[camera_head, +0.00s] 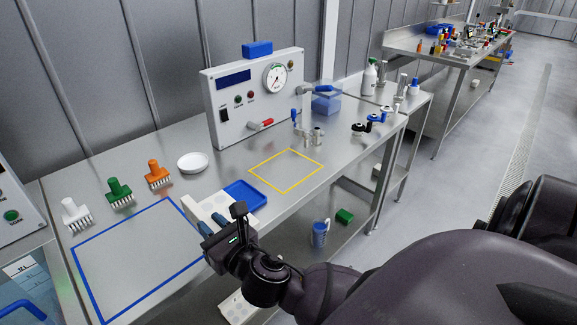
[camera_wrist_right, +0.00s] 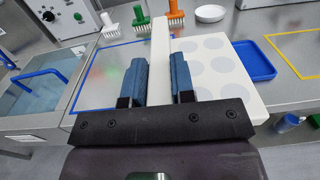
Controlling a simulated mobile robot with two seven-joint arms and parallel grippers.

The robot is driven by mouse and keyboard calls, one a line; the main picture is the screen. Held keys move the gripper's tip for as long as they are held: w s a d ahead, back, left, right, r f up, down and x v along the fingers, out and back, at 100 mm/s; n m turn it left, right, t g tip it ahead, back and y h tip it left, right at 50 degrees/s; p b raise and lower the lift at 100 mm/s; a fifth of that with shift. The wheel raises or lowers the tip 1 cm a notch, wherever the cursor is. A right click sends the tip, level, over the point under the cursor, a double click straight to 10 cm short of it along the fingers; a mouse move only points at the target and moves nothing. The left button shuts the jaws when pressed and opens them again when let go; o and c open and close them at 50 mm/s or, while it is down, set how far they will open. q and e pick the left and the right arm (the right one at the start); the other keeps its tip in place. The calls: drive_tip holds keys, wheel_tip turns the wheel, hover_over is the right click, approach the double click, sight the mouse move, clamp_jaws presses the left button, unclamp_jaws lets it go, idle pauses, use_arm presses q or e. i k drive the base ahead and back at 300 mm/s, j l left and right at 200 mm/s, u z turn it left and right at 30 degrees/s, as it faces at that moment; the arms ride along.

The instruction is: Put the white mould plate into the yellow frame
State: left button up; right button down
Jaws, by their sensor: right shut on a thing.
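The white mould plate (camera_head: 203,203) with round grey patches is partly hidden behind my right gripper (camera_head: 208,231) in the head view. In the right wrist view, the plate (camera_wrist_right: 212,70) has a raised white bar along one side. The blue fingers of my right gripper (camera_wrist_right: 160,82) are shut on that bar. The plate is near the table's front edge, between the blue outline and the blue tray; I cannot tell whether it touches the table. The yellow frame (camera_head: 287,192) is an empty flat outline on the table, right of the plate. My left gripper is not in view.
A blue tray (camera_head: 245,196) lies between plate and yellow frame. A blue outline (camera_head: 140,212) is at left, with white, green and orange brushes (camera_head: 158,174) behind it. A white dish (camera_head: 193,163) and a gauge panel (camera_head: 255,98) stand behind. Hand tools (camera_head: 317,136) stand beyond the yellow frame.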

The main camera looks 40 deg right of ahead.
sight(286, 168)
drive_tip(key=k+l+u, duration=0.1)
drive_tip(key=l, duration=0.35)
drive_tip(key=l+u, duration=0.15)
drive_tip(key=l, duration=0.35)
drive_tip(key=k+l+u, duration=0.1)
drive_tip(key=l, duration=0.35)
drive_tip(key=k+l+u, duration=0.15)
drive_tip(key=l, duration=0.25)
drive_tip(key=k, duration=0.05)
